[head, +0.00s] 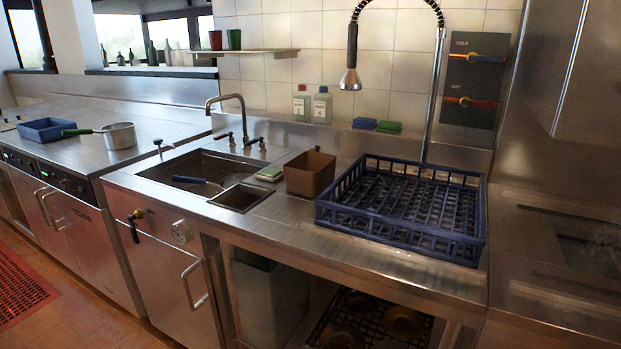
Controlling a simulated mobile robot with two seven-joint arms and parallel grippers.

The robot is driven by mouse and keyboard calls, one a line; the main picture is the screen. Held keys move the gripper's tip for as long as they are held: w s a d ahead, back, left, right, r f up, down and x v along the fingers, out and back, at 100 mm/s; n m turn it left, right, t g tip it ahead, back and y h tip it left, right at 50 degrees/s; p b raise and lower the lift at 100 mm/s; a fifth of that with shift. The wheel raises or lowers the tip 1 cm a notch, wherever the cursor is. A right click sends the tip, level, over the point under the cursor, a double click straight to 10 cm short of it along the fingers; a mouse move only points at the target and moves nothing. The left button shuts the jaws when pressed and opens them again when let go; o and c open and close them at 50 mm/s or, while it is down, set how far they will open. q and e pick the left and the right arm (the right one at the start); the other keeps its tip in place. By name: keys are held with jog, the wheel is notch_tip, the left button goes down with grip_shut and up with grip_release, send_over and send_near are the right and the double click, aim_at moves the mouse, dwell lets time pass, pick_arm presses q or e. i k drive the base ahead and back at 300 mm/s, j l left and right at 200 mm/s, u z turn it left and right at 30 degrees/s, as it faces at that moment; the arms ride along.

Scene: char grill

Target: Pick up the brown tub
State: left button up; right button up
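The brown tub (310,175) is a small square open container. It stands upright on the steel counter, between the sink (165,168) on its left and the blue dish rack (450,245) on its right. Neither of my grippers is in the head view.
A green and white sponge (270,174) lies left of the tub. A faucet (238,97) and a hanging spray head (350,80) rise behind. Two bottles (322,104) stand by the wall. A pot (119,136) and blue tray (47,129) are at the left. The counter's front strip is clear.

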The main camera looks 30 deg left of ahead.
aim_at(309, 173)
jog(key=u, duration=1)
